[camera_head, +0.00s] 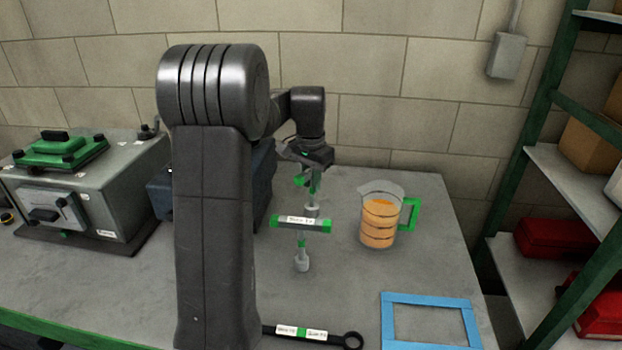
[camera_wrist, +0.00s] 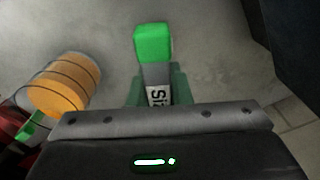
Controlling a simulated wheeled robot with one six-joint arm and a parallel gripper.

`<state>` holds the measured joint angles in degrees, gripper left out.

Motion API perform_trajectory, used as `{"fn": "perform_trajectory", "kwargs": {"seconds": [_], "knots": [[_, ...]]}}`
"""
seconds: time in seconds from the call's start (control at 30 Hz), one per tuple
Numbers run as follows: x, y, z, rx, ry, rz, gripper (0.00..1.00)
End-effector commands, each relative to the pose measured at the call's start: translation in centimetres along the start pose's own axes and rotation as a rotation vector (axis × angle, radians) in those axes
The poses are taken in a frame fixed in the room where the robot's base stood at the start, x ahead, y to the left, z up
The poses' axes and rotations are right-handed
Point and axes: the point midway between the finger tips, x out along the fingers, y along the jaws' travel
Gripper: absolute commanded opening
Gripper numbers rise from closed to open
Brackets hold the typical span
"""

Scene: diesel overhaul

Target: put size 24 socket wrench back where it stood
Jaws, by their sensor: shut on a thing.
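My gripper (camera_head: 311,166) is shut on the handle of a T-handled socket wrench (camera_head: 312,208). In the wrist view the handle's green end (camera_wrist: 153,45) sticks out past the fingers (camera_wrist: 156,90). Its label begins "Siz"; the number is hidden. In the head view the held wrench hangs upright, socket down. I cannot tell whether its socket touches the bench. A second T-handled socket wrench (camera_head: 302,257) stands upright in front of it, with green handle ends and a white label too small to read surely. Its handle partly overlaps the view of the held one.
A measuring jug (camera_head: 378,222) of orange liquid stands right of the wrenches. A grey machine box (camera_head: 110,190) is at left. Green shelving (camera_head: 545,120) stands at right.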

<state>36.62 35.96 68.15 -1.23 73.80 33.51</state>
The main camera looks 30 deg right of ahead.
Motion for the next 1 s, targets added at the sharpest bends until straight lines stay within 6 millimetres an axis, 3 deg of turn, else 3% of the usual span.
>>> {"fn": "perform_trajectory", "kwargs": {"seconds": [0.57,1.0], "knots": [[0.0,0.0,-0.4,0.0,0.001,-0.001,0.0],[1.6,0.0,-0.3,0.0,0.001,0.0,0.0]]}}
